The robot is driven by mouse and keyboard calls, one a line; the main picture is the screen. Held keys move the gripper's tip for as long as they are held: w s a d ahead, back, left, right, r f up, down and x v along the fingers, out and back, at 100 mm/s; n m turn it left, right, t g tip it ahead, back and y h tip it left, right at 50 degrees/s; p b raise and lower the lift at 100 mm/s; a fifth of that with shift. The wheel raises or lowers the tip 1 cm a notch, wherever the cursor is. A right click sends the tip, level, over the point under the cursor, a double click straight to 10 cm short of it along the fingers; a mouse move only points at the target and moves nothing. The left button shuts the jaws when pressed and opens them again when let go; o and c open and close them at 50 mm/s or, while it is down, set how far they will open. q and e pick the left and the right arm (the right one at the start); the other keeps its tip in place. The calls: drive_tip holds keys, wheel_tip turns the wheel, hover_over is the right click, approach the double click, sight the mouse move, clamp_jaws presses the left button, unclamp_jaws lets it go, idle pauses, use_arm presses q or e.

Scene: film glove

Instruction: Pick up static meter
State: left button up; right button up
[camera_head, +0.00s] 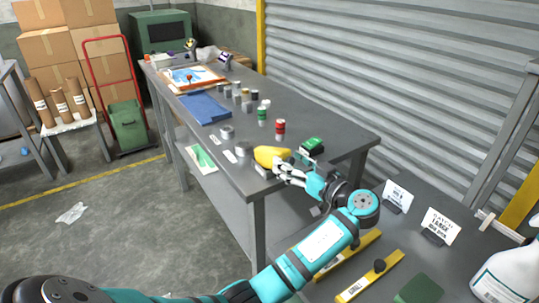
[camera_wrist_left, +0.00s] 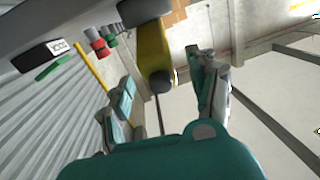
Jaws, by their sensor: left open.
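A rounded yellow object (camera_head: 271,156) lies near the front edge of the grey workbench (camera_head: 325,125) in the head view. It also shows large in the wrist view (camera_wrist_left: 153,55), with a dark end toward me. A small black device with a green top (camera_head: 312,146) sits to its right; in the wrist view a black box with a white display (camera_wrist_left: 40,55) shows at the upper left. I cannot tell for sure which is the static meter. My left gripper (camera_head: 281,168) is open beside the yellow object, which shows between its fingers (camera_wrist_left: 164,78). Contact is not clear.
A blue folder (camera_head: 205,108) lies at the bench's left. A second table at the front right holds signs (camera_head: 440,226), yellow bars and a white bottle (camera_head: 508,275).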

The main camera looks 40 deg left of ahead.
sight(270, 149)
use_arm(q)
drive_tip(key=shift+a, duration=0.45)
drive_tip(key=shift+w+a, duration=0.2)
drive_tip(key=shift+a, duration=0.15)
drive_tip(key=p+x, duration=0.1)
drive_tip(key=x, duration=0.3)
drive_tip(key=shift+w+a, duration=0.1)
drive_tip(key=shift+a, duration=0.25)
drive_tip(key=shift+c, duration=0.4)
use_arm(e)
drive_tip(key=shift+w+r, duration=0.4)
drive_tip(key=shift+r, duration=0.3)
use_arm(q)
clamp_jaws()
use_arm(e)
drive_tip(key=shift+w+a, duration=0.1)
drive_tip(key=shift+a, duration=0.05)
